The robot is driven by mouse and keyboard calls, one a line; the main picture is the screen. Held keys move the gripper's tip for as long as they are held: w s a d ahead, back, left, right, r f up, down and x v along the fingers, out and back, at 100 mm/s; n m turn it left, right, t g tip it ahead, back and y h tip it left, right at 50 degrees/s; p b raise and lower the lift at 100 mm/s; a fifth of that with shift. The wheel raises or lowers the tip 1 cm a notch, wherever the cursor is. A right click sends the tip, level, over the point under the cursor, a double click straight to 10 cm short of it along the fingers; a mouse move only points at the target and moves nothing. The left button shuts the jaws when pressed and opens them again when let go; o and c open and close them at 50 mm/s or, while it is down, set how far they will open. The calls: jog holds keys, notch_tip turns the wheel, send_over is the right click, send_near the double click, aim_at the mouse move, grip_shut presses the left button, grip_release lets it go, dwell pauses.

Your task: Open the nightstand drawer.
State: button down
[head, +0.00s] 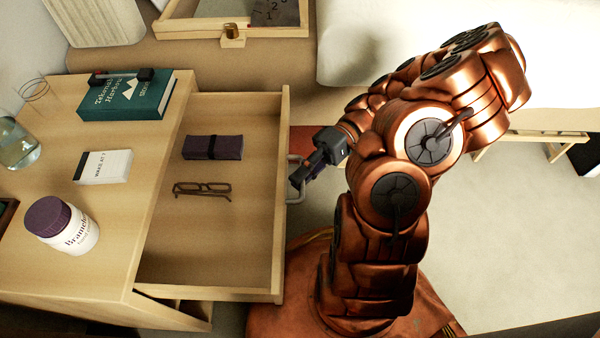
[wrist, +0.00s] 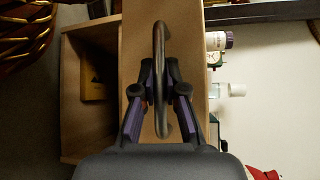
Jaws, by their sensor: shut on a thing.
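The nightstand (head: 120,236) is light wood and stands at the left in the head view. Its drawer (head: 272,262) is pulled well out, with a dark purple case (head: 213,147) and a pair of glasses (head: 203,189) lying inside. The metal bar handle (head: 294,181) is on the drawer's front; it also shows in the wrist view (wrist: 159,45). My gripper (head: 304,172) is at the handle. In the wrist view my gripper (wrist: 159,88) has its fingers on both sides of the bar, shut on it. Part of the handle is hidden by the fingers.
On the nightstand top are a green book (head: 125,98), a white card (head: 103,166), a white jar with purple lid (head: 62,225) and a glass jar (head: 15,145). A bed (head: 390,45) is behind. Open floor (head: 500,230) lies at the right.

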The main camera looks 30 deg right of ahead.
jog(key=c, duration=1.2)
grip_release()
jog(key=v, duration=0.7)
jog(key=shift+d, duration=0.2)
